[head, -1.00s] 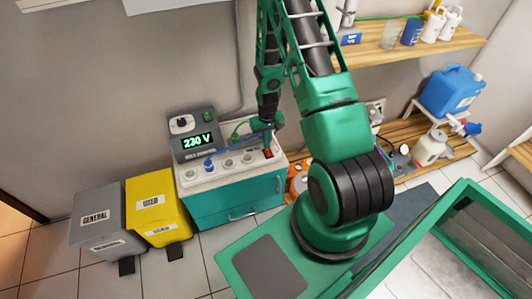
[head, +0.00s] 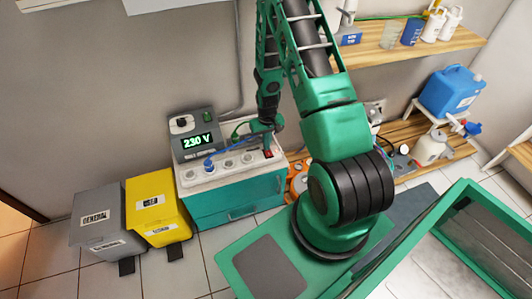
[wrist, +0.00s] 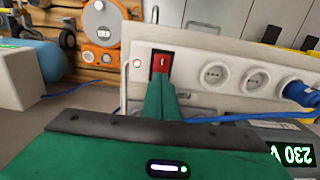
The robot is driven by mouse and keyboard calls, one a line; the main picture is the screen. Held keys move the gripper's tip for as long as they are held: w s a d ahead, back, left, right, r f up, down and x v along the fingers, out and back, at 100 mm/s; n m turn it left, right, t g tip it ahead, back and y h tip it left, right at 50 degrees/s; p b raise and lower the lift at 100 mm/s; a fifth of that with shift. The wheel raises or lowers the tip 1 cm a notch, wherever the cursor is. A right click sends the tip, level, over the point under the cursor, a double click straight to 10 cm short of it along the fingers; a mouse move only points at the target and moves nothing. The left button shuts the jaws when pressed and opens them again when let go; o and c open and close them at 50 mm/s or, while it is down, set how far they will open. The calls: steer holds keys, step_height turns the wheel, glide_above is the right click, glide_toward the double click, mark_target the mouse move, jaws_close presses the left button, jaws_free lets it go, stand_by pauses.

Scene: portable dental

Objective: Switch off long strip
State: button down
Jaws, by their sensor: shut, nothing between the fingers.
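The long power strip (head: 232,165) is white and lies on top of the teal cabinet; it has a row of round sockets and a red rocker switch (head: 267,154) at its right end. In the wrist view the strip (wrist: 190,72) fills the middle, with the red switch (wrist: 163,64) in a dark frame. My gripper (wrist: 161,84) is shut and empty, its green fingertips right at the lower edge of the switch; I cannot tell whether they touch it. In the head view my gripper (head: 264,140) is just above the switch end. The switch's lower part is hidden by the fingers.
A blue plug (head: 208,165) with a blue cord sits in the strip. A grey meter (head: 195,135) reading 230 V stands behind it. Grey (head: 97,220) and yellow (head: 155,208) bins stand left of the cabinet (head: 240,197). An orange reel (wrist: 103,25) is near the strip's switch end.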

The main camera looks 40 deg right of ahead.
step_height(320, 180, up, 7)
stand_by(1.1)
stand_by(0.4)
